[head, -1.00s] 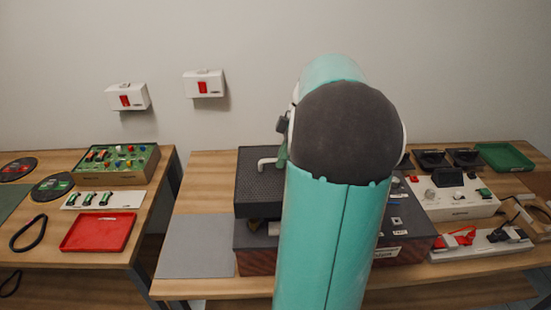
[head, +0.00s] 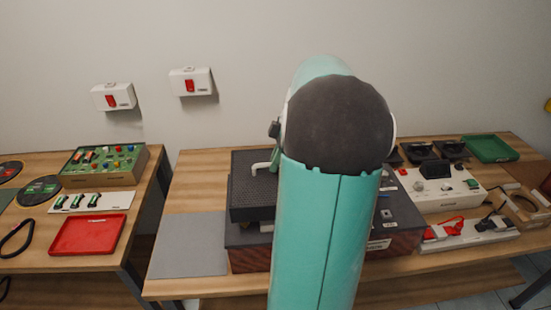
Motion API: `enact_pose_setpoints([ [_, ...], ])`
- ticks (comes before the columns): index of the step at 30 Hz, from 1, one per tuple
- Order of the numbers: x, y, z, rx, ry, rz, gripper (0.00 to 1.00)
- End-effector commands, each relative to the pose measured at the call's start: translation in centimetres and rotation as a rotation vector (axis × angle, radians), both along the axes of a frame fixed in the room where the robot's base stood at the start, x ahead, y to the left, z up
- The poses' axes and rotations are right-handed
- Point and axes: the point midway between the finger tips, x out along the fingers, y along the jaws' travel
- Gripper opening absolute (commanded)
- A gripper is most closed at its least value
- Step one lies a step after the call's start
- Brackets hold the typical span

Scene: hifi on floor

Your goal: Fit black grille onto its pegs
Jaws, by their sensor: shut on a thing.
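The black grille (head: 246,186) is a dark, finely perforated panel with a deep rim, left of my arm in the head view. It sits over the left part of a dark box (head: 245,259) with a reddish textured front. A pale round part (head: 266,227) shows under its front edge. A white bent bar (head: 261,168) rises from the grille's top. My gripper (head: 274,162) is at this bar, mostly hidden behind my arm, shut on the grille. The grille's right side and the pegs are hidden. I cannot tell whether it touches the box.
A grey mat (head: 188,246) lies left of the box. A white control panel (head: 438,192), green tray (head: 489,149) and white strip with red parts (head: 468,233) are at right. A separate left table holds a red tray (head: 87,235) and green board (head: 104,165). A gap separates the tables.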

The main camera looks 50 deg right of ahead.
Motion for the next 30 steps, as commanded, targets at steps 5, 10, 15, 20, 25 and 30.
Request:
enact_pose_setpoints([
  [5,0.0,-0.1,0.0,-0.001,0.0,-0.001,0.0],
  [10,0.0,-0.1,0.0,0.0,0.0,-0.001,0.0],
  [15,-0.1,-0.1,0.0,0.0,0.0,-0.001,0.0],
  [20,0.0,-0.1,-0.5,0.0,0.0,-0.001,0.0],
  [25,0.0,0.0,-1.0,0.0,0.0,-0.001,0.0],
  [30,0.0,0.0,-1.6,0.001,-0.001,0.0,0.0],
])
